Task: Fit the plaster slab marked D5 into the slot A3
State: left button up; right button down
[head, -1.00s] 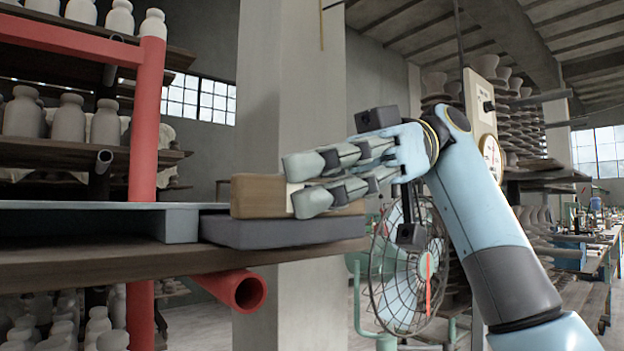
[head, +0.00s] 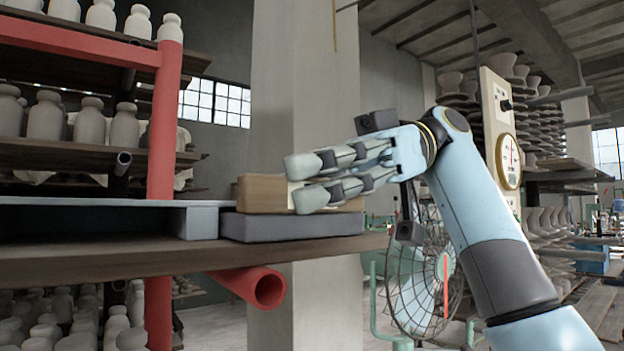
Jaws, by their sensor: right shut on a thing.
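My right gripper (head: 305,183) reaches in from the right and is shut on a tan block (head: 262,194) with a pale patch by the fingertips. No D5 mark is readable on it, and its right part is mostly hidden behind the fingers. The block is just above a dark grey slab (head: 290,226) on a brown shelf board (head: 130,261); I cannot tell whether they touch. A pale blue-grey flat piece (head: 201,222) with an open gap under it is left of the slab. No A3 label is readable. My left gripper is not in view.
A red post (head: 163,130) and a red tube end (head: 268,288) belong to the rack. Grey jars (head: 46,118) stand on shelves at left. A pale column (head: 305,90) is behind the block. A fan (head: 425,280) stands below my right arm.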

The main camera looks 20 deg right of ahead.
jog(key=shift+w+a, duration=0.25)
jog(key=shift+w, duration=0.45)
jog(key=c, duration=1.1)
grip_release()
jog(key=shift+c, duration=0.2)
jog(key=v, duration=1.2)
